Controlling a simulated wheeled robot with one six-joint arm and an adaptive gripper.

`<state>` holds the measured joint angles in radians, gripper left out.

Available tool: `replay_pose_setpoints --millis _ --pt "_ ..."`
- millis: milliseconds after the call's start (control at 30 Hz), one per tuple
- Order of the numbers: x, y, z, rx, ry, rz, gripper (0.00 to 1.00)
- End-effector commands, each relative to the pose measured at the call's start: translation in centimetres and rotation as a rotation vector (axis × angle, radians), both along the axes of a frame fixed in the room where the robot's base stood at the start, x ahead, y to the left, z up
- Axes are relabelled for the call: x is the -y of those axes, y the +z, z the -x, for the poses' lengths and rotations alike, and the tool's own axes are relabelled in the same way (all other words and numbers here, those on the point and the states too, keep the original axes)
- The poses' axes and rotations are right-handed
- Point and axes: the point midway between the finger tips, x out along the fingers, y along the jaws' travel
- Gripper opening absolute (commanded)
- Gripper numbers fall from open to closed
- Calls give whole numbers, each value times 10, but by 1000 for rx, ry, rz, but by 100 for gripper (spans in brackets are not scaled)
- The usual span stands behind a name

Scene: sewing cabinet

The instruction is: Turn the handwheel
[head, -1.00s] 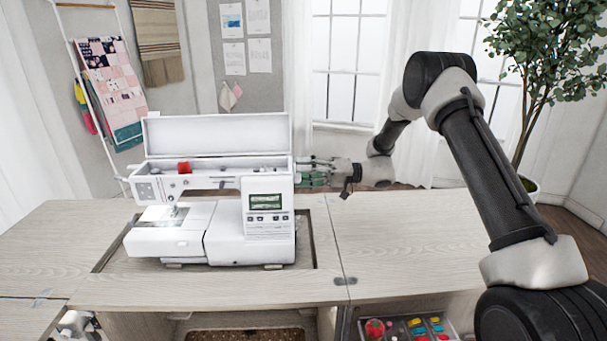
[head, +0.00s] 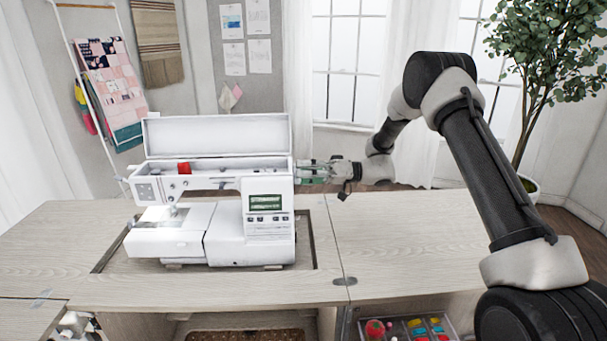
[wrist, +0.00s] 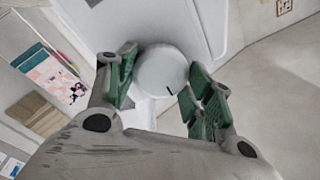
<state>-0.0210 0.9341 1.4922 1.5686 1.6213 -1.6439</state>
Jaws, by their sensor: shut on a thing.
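The white sewing machine (head: 225,225) stands in the cabinet's cut-out with its lid up. Its handwheel (wrist: 162,71) is a round white knob with a short dark mark, seen in the wrist view on the machine's side. My gripper (wrist: 160,88) has its green-padded fingers on both sides of the handwheel, shut on it. In the head view my gripper (head: 312,170) is at the machine's right side, where the handwheel itself is hidden. In the wrist view the mark on the wheel points toward the lower right.
The wooden cabinet top (head: 400,235) is clear to the right of the machine. An open drawer of coloured sewing supplies (head: 415,328) is below the front edge. A red spool (head: 184,168) sits in the machine's top. A potted plant (head: 545,75) stands at the back right.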

Motion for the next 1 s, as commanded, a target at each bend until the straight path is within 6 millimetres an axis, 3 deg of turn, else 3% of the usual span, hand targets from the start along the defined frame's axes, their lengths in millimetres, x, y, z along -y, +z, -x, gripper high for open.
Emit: replay_pose_setpoints --millis 133,167,267,667,767,1000 --pt "1 -3 1 -6 2 5 28" --pt "1 -3 1 -6 2 5 56" --pt "1 -2 1 -5 2 3 74" --pt "5 -1 0 -3 -1 1 74" --pt "19 -2 -2 -3 -3 1 74" --pt "72 -4 -4 -3 -4 2 74"
